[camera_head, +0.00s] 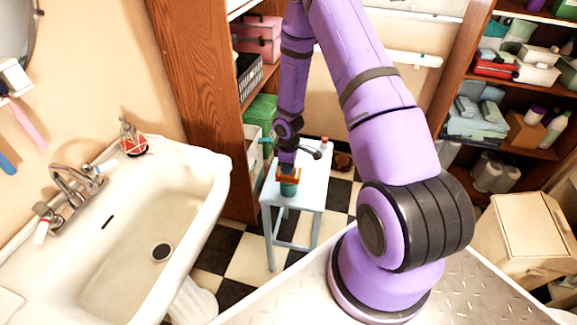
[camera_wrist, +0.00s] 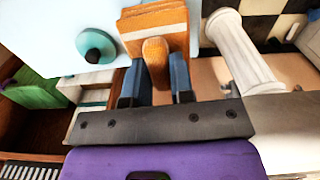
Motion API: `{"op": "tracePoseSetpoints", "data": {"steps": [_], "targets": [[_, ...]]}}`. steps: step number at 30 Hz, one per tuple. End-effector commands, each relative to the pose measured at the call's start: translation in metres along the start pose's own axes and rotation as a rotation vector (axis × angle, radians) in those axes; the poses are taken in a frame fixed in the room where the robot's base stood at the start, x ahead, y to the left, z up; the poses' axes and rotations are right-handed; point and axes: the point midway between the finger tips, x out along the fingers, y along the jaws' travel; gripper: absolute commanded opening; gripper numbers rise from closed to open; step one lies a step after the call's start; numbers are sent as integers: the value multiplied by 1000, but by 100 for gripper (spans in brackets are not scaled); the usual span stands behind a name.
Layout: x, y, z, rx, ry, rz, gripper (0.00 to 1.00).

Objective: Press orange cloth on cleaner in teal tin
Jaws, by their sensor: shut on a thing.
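My gripper (camera_head: 288,166) points down over the small light-blue table. Its blue fingers (camera_wrist: 160,85) are shut on the rounded orange grip of the orange cloth (camera_wrist: 150,20). In the head view the orange cloth (camera_head: 290,178) shows just under the fingertips. The teal tin (camera_head: 289,189) stands on the table directly below the cloth, which hides its top. I cannot tell whether cloth and tin touch. In the wrist view the tin is hidden behind the cloth.
A round teal piece with a knob (camera_wrist: 95,46) lies beside the cloth on the light-blue table (camera_head: 313,185). A small red-topped thing (camera_head: 324,142) stands at the table's back. The white basin (camera_head: 215,190) is at left; wooden shelves (camera_head: 205,100) rise behind the table.

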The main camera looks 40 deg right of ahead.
Motion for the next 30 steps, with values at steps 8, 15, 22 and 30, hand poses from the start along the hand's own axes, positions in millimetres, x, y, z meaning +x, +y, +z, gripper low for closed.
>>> {"op": "tracePoseSetpoints", "data": {"steps": [8, 15, 22, 30], "targets": [[1, 0, 0, 0, 0, 0, 0], [3, 0, 0, 0, 0, 0, 0], [6, 0, 0, 0, 0, 0, 0], [9, 0, 0, 0, 0, 0, 0]]}}
